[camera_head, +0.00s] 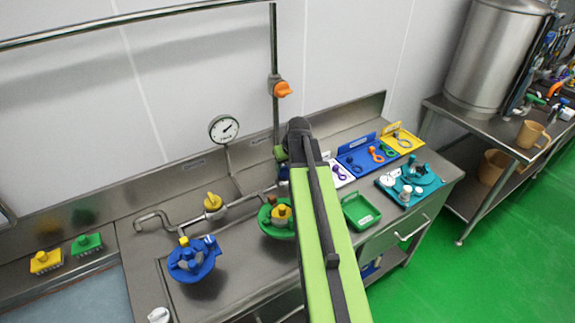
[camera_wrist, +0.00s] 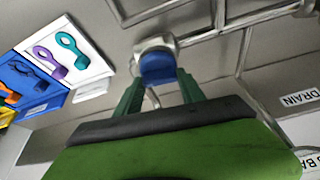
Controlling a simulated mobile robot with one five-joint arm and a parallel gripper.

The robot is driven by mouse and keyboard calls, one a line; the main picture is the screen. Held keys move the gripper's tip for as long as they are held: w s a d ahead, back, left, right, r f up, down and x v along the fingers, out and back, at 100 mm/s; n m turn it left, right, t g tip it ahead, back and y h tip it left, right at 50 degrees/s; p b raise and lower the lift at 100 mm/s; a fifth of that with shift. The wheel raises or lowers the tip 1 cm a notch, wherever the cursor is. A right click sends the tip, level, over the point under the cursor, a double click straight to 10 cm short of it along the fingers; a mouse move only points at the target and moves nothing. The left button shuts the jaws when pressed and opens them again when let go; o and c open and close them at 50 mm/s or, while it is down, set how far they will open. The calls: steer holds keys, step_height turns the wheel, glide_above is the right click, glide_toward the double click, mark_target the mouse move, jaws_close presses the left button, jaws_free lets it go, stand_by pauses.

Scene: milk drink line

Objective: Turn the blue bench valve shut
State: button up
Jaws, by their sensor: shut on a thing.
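The blue bench valve (camera_wrist: 158,68) shows in the wrist view as a blue handle on a pale metal valve body. The body joins a thin pipe along the bench. My gripper (camera_wrist: 160,84) has its two green fingers on either side of the blue handle and is shut on it. In the head view, my arm and gripper (camera_head: 284,157) reach over the back of the bench and hide most of this valve. The handle's exact angle to the pipe is hard to tell.
A yellow valve (camera_head: 213,203) sits left on the same pipe, and an orange valve (camera_head: 280,87) is on the vertical pipe. A gauge (camera_head: 224,128) stands behind.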

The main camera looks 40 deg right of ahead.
steer(key=m, duration=0.2)
steer(key=m+h, duration=0.1)
steer(key=m, duration=0.1)
steer(key=shift+a+g+h, duration=0.1)
steer(key=shift+g+h, duration=0.2)
steer(key=m, duration=0.2)
steer(key=m+g+h, duration=0.1)
steer(key=m, duration=0.1)
steer(key=shift+w+a+m, duration=0.1)
steer(key=shift+w+m, duration=0.1)
steer(key=shift+m, duration=0.2)
steer(key=m+g+h, duration=0.1)
steer(key=m+g, duration=0.1)
steer(key=m, duration=0.2)
steer(key=shift+w, duration=0.1)
steer(key=shift+m+g, duration=0.6)
steer(key=shift+m, duration=1.1)
steer(key=o, duration=1.4)
steer(key=shift+c, duration=0.2)
